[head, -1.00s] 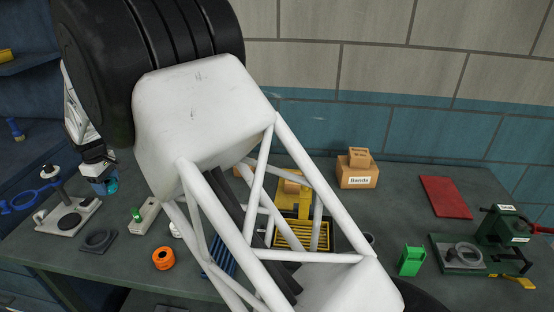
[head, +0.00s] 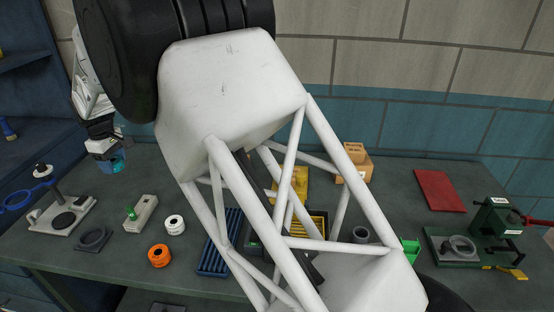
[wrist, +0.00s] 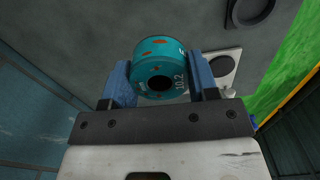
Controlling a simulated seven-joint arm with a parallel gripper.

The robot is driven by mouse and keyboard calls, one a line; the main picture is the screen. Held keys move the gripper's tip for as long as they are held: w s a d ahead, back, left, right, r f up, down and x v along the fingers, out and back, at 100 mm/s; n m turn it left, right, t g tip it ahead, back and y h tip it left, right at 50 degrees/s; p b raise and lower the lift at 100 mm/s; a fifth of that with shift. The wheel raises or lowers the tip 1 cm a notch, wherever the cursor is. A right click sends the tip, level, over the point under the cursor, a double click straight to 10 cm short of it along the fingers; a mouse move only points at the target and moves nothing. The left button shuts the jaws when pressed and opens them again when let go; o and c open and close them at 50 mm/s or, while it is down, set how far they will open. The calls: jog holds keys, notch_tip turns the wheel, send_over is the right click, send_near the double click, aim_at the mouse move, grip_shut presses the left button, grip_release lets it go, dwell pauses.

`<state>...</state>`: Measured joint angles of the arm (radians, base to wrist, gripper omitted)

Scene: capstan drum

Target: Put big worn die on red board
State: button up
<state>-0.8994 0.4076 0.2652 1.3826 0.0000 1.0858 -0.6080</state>
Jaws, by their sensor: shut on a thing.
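The big worn die is a teal cylinder with orange-brown worn spots, a dark centre hole and the marking "10.2". In the wrist view the die (wrist: 160,68) sits between the two blue fingers of my gripper (wrist: 160,80), which is shut on it. In the head view my gripper (head: 108,158) is at the left, held above the bench, with the teal die (head: 113,165) partly hidden under it. The red board (head: 440,190) lies flat on the bench at the far right, bare and well away from my gripper.
On the bench (head: 130,260) stand a grey press-like stand (head: 62,212), an orange ring (head: 159,256), a white ring (head: 174,225), a blue slotted tray (head: 214,258), a cardboard box (head: 358,165) and a green machine (head: 492,235). My arm hides the bench's middle.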

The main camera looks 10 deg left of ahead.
jog(key=w+d+m, duration=0.2)
jog(key=w+d, duration=0.4)
jog(key=d, duration=0.7)
jog(key=w+d+m, duration=0.2)
jog(key=w+d, duration=0.5)
jog(key=d, duration=0.6)
jog(key=w+d+m, duration=0.2)
jog(key=w+d, duration=0.4)
jog(key=d, duration=0.7)
jog(key=d+r+m, duration=0.1)
jog(key=d+m, duration=0.4)
jog(key=d, duration=2.3)
jog(key=s+d+m, duration=0.2)
jog(key=s+d, duration=0.3)
jog(key=d, duration=0.6)
jog(key=s+d+f+m, duration=0.15)
jog(key=s+d, duration=0.45)
jog(key=d, duration=0.6)
jog(key=s+d+m, duration=0.3)
jog(key=s+d, duration=0.2)
jog(key=d, duration=0.6)
notch_tip(320, 180, down, 8)
jog(key=shift+f, duration=0.25)
jog(key=shift+w, duration=0.15)
